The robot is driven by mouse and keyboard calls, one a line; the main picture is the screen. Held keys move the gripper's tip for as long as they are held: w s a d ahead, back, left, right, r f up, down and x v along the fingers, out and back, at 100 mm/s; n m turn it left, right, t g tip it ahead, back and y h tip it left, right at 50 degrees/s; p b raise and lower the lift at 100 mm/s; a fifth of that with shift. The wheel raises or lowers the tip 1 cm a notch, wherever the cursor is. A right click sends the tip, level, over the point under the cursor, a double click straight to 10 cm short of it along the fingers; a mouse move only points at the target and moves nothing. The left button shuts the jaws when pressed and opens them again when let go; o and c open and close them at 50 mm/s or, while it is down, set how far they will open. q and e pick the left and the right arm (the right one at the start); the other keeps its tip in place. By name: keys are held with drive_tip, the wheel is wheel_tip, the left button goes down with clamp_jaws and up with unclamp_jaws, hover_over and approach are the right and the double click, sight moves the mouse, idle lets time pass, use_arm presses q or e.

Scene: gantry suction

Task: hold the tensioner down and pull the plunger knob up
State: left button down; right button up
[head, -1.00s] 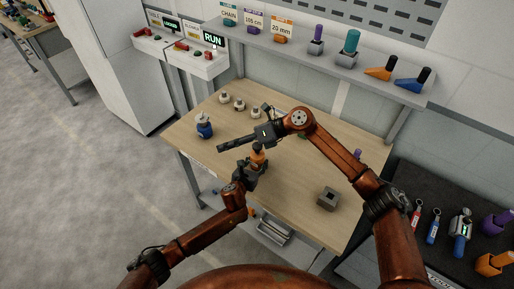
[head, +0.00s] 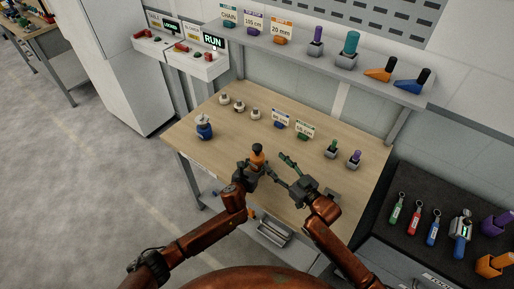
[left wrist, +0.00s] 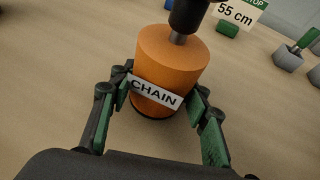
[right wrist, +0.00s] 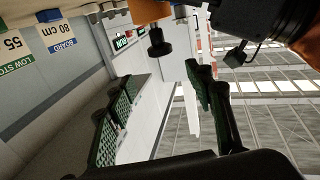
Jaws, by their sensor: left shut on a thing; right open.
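The tensioner is an orange cylinder (head: 257,160) with a white CHAIN label, standing on the table. In the left wrist view the orange body (left wrist: 172,58) sits between the fingers of my left gripper (left wrist: 158,98), which is shut on it. A dark plunger knob (left wrist: 188,14) on a thin grey stem tops it, cut off by the frame edge. My right gripper (head: 276,166) is open and empty, just right of the tensioner. In the right wrist view the knob (right wrist: 158,43) shows beyond the open fingers, apart from them, beside the orange body (right wrist: 147,10).
On the table (head: 225,145) stand a blue container (head: 204,127), several small white-topped pieces (head: 239,106), two label stands (head: 280,120) and two knobbed grey blocks (head: 354,158). A RUN screen (head: 213,41) and shelf (head: 300,53) are behind. The table's left part is mostly clear.

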sight(257, 146)
drive_tip(key=x, duration=0.7)
drive_tip(key=f+x, duration=0.1)
drive_tip(key=x, duration=0.3)
drive_tip(key=shift+w+a, duration=0.2)
drive_tip(key=shift+a, duration=0.1)
drive_tip(key=shift+c, duration=0.4)
clamp_jaws()
